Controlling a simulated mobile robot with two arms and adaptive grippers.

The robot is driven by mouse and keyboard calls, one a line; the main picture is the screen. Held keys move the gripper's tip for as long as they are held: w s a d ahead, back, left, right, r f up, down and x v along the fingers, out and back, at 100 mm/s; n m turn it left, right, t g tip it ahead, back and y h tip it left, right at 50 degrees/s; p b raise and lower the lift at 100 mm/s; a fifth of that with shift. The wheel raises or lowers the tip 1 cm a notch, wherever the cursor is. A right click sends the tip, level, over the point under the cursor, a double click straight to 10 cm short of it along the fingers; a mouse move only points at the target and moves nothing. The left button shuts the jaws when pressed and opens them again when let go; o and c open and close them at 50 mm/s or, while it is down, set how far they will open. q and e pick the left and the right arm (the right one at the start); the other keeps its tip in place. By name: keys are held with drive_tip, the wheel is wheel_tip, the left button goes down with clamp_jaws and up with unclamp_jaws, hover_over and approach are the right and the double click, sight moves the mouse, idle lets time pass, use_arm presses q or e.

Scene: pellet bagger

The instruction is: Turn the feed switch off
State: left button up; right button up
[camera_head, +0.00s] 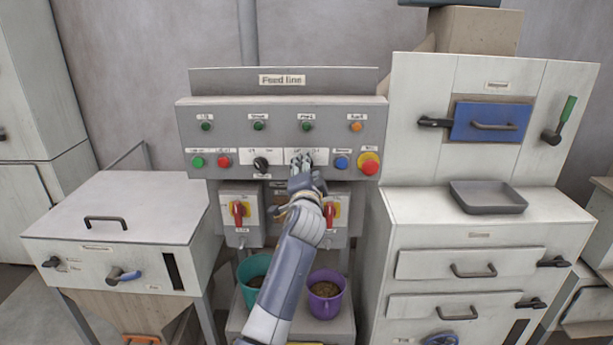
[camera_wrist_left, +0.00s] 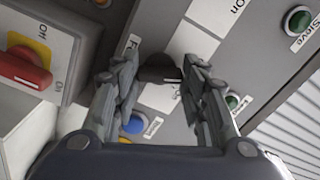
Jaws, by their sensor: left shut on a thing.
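My left gripper (camera_head: 302,166) reaches up to the front of the grey control panel (camera_head: 282,108) under the "Feed line" sign. In the left wrist view, my left gripper (camera_wrist_left: 160,72) is shut on a black rotary knob (camera_wrist_left: 159,67) with a pale pointer line, one finger on each side. A partly hidden label beside the knob begins with F, so I take it for the feed switch. In the head view my fingers cover this knob, and its position marks cannot be read. My right gripper is not in view.
Another black knob (camera_head: 261,163) sits to the left, a blue button (camera_head: 341,162) and red emergency stop (camera_head: 368,162) to the right. Red-and-yellow switches (camera_head: 240,212) are below. A purple bucket (camera_head: 325,294) and teal bucket (camera_head: 254,268) stand beneath.

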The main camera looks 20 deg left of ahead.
use_arm(q)
drive_tip(key=shift+f+n, duration=0.1)
drive_tip(key=shift+n, duration=0.5)
drive_tip(key=shift+b, duration=0.3)
drive_tip(key=o, duration=1.1)
drive_tip(key=shift+c, duration=0.2)
drive_tip(key=v, duration=0.7)
drive_tip(key=shift+s, duration=0.25)
drive_tip(key=shift+d, duration=0.1)
